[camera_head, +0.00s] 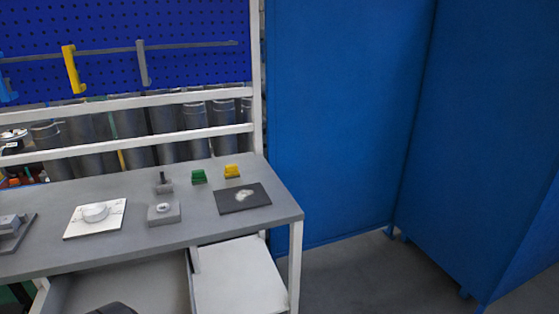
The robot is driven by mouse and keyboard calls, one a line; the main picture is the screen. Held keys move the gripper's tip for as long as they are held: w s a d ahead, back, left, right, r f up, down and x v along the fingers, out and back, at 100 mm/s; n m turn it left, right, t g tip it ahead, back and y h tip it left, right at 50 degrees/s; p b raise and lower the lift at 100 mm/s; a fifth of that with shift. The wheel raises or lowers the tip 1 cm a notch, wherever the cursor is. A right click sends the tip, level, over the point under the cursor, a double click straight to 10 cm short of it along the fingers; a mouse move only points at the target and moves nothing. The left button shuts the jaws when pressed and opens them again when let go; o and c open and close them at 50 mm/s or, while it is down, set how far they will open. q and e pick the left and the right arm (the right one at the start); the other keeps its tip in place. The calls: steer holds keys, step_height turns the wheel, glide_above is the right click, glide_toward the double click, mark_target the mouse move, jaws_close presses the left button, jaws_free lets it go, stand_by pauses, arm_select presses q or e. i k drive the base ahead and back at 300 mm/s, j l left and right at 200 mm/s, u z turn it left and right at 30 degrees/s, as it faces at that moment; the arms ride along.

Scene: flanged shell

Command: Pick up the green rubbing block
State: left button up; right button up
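The green rubbing block (198,177) stands on the grey workbench (130,247), toward its back right. It is small, with a narrower upper part. A similar yellow block (232,172) stands just to its right, a little apart. Neither of my grippers shows in the head view. Nothing touches the green block.
A dark plate (229,205) with a pale patch lies in front of the blocks. Grey fixtures (164,214) and a white plate with a round part (95,212) stand to the left. A blue pegboard (110,30) rises behind. Blue panels (345,120) stand right of the bench.

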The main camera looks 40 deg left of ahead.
mark_target(198, 176)
steer(key=i+u, duration=0.3)
steer(key=i, duration=0.25)
steer(key=i+l+u, duration=0.35)
steer(key=i, duration=0.15)
steer(key=i+l+u, duration=0.3)
steer(key=i, duration=0.25)
